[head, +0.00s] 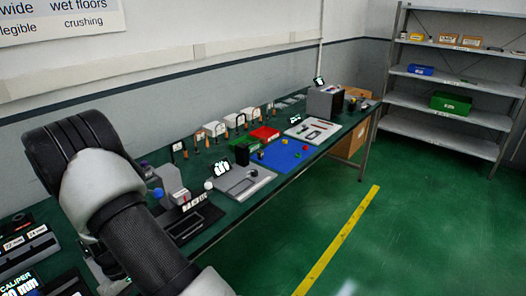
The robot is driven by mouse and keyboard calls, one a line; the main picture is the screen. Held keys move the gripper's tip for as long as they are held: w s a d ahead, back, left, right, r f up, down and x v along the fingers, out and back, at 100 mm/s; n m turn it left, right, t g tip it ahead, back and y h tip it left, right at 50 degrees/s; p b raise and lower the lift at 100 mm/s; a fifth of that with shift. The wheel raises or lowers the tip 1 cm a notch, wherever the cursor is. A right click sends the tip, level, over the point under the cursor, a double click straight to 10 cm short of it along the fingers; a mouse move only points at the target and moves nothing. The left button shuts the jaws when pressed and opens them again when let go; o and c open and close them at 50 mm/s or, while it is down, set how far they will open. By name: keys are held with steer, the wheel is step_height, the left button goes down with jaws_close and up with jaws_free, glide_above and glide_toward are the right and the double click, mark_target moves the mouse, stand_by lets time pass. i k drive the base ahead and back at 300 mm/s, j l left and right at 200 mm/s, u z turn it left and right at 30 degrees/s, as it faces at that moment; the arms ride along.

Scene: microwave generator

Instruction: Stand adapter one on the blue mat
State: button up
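The blue mat (278,158) lies flat on the green workbench, right of centre. A few tiny coloured pieces, yellow and red among them, are on it or at its edges. I cannot tell which thing, if any, is adapter one; the small parts are too small to read. My arm fills the left and lower left of the head view, well apart from the mat. My gripper does not show clearly in this view.
A grey plate (237,186) with small items lies left of the mat. A red tray (264,134) and a black box (242,154) stand behind it, a white board (312,131) to its right. Shelves (455,75) stand at far right. The floor in front is clear.

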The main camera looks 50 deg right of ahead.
mark_target(295, 146)
steer(key=l+z, duration=0.15)
steer(key=l, duration=0.35)
steer(key=i+l+z, duration=0.1)
steer(key=l, duration=0.35)
steer(key=l+z, duration=0.15)
steer(key=l, duration=0.3)
steer(key=i+l+z, duration=0.15)
steer(key=l, duration=0.3)
steer(key=i+l+z, duration=0.1)
steer(key=l, duration=0.35)
steer(key=i+l+z, duration=0.15)
steer(key=l, duration=0.25)
steer(key=i+l+z, duration=0.1)
steer(key=l, duration=0.35)
steer(key=i+l+z, duration=0.15)
steer(key=i+l, duration=0.15)
steer(key=l, duration=0.1)
